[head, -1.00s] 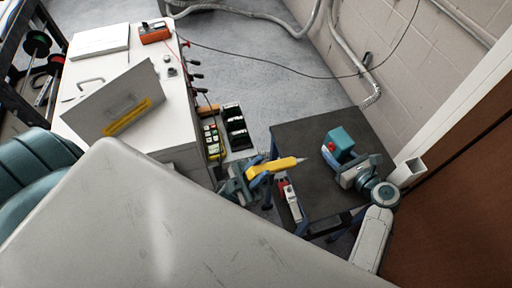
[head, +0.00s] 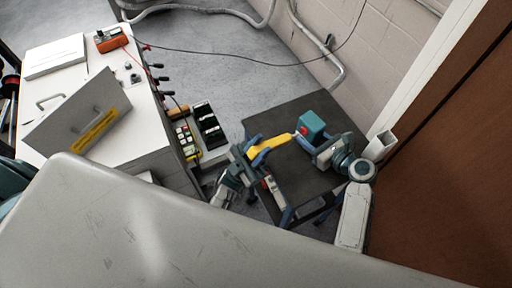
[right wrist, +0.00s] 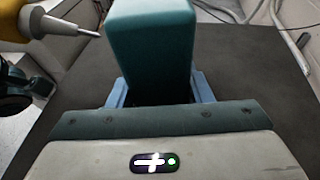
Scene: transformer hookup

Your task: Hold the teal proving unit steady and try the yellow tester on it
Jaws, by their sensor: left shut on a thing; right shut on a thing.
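The teal proving unit (head: 312,123) is at the dark table's right part, with a small red mark on its face. My right gripper (head: 310,142) is shut on it. In the right wrist view the teal unit (right wrist: 150,45) stands between my blue fingers (right wrist: 160,92). The yellow tester (head: 272,144) is in my left gripper (head: 258,154), which is shut on it. Its pale tip points right, close to the unit's left side. In the right wrist view the tester's tip (right wrist: 88,32) is a little left of the unit, seemingly with a gap. The unit's lower part is hidden.
The dark table (head: 285,112) is bare around the unit. A white cabinet (head: 140,145) with a tilted grey panel (head: 75,120) stands left; a brown door (head: 450,190) is right.

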